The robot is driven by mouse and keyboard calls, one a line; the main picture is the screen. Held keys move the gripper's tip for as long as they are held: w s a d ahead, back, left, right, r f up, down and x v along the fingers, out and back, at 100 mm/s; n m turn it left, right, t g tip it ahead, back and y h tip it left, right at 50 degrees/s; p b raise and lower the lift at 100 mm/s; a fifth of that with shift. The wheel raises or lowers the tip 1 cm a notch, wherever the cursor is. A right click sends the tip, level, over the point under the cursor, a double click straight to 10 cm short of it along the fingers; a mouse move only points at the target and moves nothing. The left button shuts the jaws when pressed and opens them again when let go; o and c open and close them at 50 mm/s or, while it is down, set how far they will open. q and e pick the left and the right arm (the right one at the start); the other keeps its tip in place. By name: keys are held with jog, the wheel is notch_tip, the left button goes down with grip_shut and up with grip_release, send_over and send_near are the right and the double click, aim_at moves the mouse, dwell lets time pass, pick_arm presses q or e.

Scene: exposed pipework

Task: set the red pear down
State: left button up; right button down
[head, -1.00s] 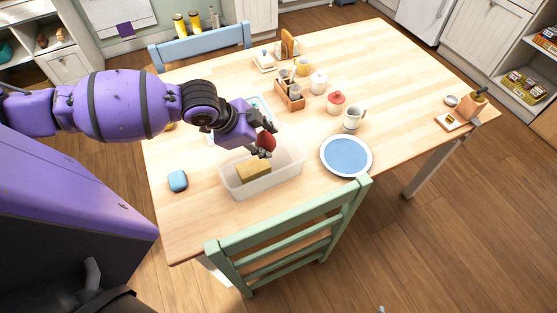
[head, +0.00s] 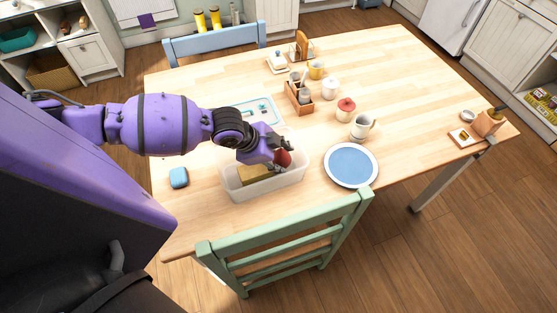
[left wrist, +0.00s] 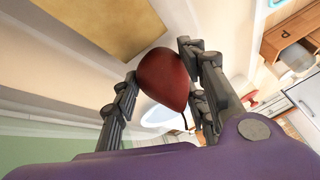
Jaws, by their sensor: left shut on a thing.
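The red pear (head: 283,158) is held in my left gripper (head: 282,164), over the right part of a translucent white bin (head: 237,192) on the table. In the left wrist view the pear (left wrist: 164,80) sits between the two dark fingers of the gripper (left wrist: 160,88), with its stem pointing toward the palm. A tan block (head: 254,175) lies in the bin, and it also shows in the left wrist view (left wrist: 105,28). The gripper hides part of the bin's back side. I cannot tell whether the pear touches the bin. My right gripper is not in view.
A blue plate (head: 351,165) lies just right of the bin. A blue rounded block (head: 179,177) is to its left, and a light tray (head: 262,110) is behind it. A green chair (head: 290,245) stands in front.

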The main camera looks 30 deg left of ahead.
pick_arm(q)
jog(key=shift+f, duration=0.7)
jog(key=shift+f, duration=0.15)
jog(key=o, duration=1.3)
jog(key=shift+c, duration=0.2)
jog(key=shift+s+a+r, duration=0.1)
jog(key=shift+r, duration=0.25)
jog(key=p+v, duration=0.1)
jog(key=v, duration=1)
jog(key=shift+s+r, duration=0.15)
jog(key=shift+r, duration=0.1)
jog(key=shift+a, duration=0.1)
